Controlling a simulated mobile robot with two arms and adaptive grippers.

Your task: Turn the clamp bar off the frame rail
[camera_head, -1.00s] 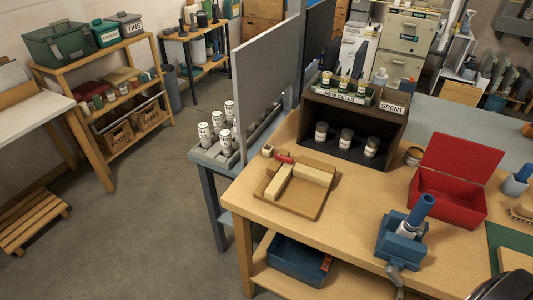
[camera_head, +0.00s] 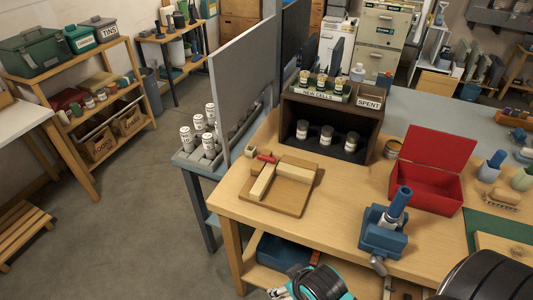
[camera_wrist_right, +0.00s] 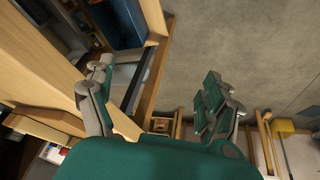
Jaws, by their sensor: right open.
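A square wooden fixture board (camera_head: 296,204) lies on the near left part of the workbench. Two pale wooden bars lie on it: one bar (camera_head: 262,181) runs toward the front, the other (camera_head: 299,172) runs off to the right. A short red piece (camera_head: 267,158) sits at the far end of the first bar. I cannot tell for sure which bar is the clamp bar and which the frame rail. My right gripper (camera_wrist_right: 158,98) is open and empty in the right wrist view, outside the bench edge and away from the fixture. My left gripper is not in view.
A blue vise (camera_head: 383,237) stands on the bench right of the fixture. An open red box (camera_head: 430,185) and a dark cell cabinet (camera_head: 360,104) stand behind. A grey upright panel (camera_head: 244,85) rises behind the fixture's left side. A blue bin (camera_head: 280,250) sits below the benchtop.

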